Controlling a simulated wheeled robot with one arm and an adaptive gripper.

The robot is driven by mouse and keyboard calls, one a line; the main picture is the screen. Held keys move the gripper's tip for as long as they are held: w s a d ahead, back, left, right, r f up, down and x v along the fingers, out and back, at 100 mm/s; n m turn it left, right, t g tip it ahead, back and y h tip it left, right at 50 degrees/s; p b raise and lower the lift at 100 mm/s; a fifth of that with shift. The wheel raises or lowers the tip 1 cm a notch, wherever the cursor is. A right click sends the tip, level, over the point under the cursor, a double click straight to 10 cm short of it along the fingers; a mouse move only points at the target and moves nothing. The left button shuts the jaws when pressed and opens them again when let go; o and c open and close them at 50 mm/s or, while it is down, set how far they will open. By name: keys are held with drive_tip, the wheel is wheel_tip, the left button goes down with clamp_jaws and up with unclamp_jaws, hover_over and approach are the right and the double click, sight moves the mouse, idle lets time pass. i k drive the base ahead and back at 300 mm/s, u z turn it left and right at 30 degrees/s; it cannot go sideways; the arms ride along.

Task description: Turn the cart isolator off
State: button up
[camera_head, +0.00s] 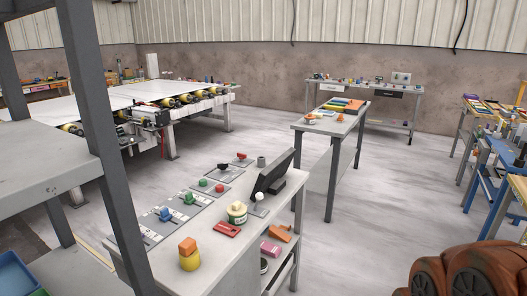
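Several controls sit on plates along the grey bench (222,262) in front of me. They include a blue-handled control (165,214), a green-handled control (188,198), a green button (203,183), a red button (219,188) and a red-topped control (241,156) at the far end. Their labels are too small to read. I cannot tell which one, if any, is the cart isolator, nor its on or off position. My gripper is not in view.
A dark tilted screen (272,175), a yellow jar (189,263) and a red block (227,229) share the bench. A grey post (101,120) stands close at left. A long slab table (150,90) lies behind.

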sight(242, 156)
drive_tip(key=u, duration=0.3)
drive_tip(key=i, duration=1.25)
drive_tip(key=z, duration=1.3)
drive_tip(key=i, duration=1.75)
drive_tip(key=u, duration=3.25)
drive_tip(key=i, duration=0.5)
